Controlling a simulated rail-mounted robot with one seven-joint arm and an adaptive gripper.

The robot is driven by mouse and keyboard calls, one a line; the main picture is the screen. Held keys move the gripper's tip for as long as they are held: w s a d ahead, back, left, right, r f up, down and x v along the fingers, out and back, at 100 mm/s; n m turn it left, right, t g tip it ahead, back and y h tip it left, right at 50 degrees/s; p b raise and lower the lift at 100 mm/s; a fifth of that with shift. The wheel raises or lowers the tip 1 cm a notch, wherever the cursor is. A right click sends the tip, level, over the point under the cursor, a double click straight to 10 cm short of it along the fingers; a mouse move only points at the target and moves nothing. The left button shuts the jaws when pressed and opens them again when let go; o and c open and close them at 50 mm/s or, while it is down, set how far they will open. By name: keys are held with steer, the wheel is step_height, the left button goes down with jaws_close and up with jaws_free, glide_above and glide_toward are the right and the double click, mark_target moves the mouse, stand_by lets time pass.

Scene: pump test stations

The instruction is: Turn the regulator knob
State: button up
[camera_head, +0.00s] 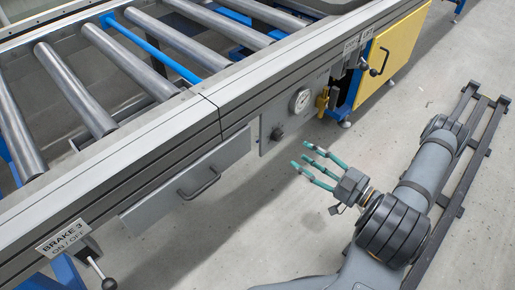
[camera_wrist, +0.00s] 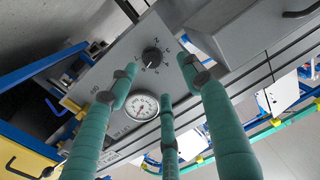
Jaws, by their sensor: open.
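The regulator knob (camera_head: 277,134) is a small dark knob on the grey panel at the side of the roller conveyor. In the wrist view the black knob (camera_wrist: 152,56) has a light pointer line and marks around it. A round white pressure gauge (camera_head: 300,100) sits beside it; it also shows in the wrist view (camera_wrist: 142,106). My gripper (camera_head: 308,160) has three teal fingers. They are spread open and empty, pointing toward the panel, apart from the knob. In the wrist view the gripper (camera_wrist: 158,82) has fingertips around and below the knob.
A drawer (camera_head: 190,182) with a bar handle lies left of the panel. A yellow valve (camera_head: 322,101), a black-handled lever (camera_head: 375,70) and a yellow cabinet (camera_head: 392,55) lie right. A brake lever (camera_head: 103,278) sticks out at lower left. The floor before the panel is clear.

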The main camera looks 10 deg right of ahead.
mark_target(280, 138)
steer(key=shift+m+t+h, duration=0.4)
steer(key=shift+m+h, duration=0.1)
steer(key=shift+m, duration=0.3)
steer(key=b+x, duration=0.1)
steer(key=x, duration=0.2)
steer(key=b+x, duration=0.1)
steer(key=x, duration=0.2)
steer(key=b+x, duration=0.2)
steer(key=x, duration=0.1)
steer(key=shift+w+d+f, duration=0.35)
steer(key=shift+w, duration=0.05)
steer(key=shift+w+a+r, duration=0.15)
steer(key=shift+w+a, duration=0.15)
steer(key=shift+w, duration=0.1)
steer(key=shift+c, duration=0.5)
steer(key=shift+s, duration=0.1)
steer(key=c, duration=1.1)
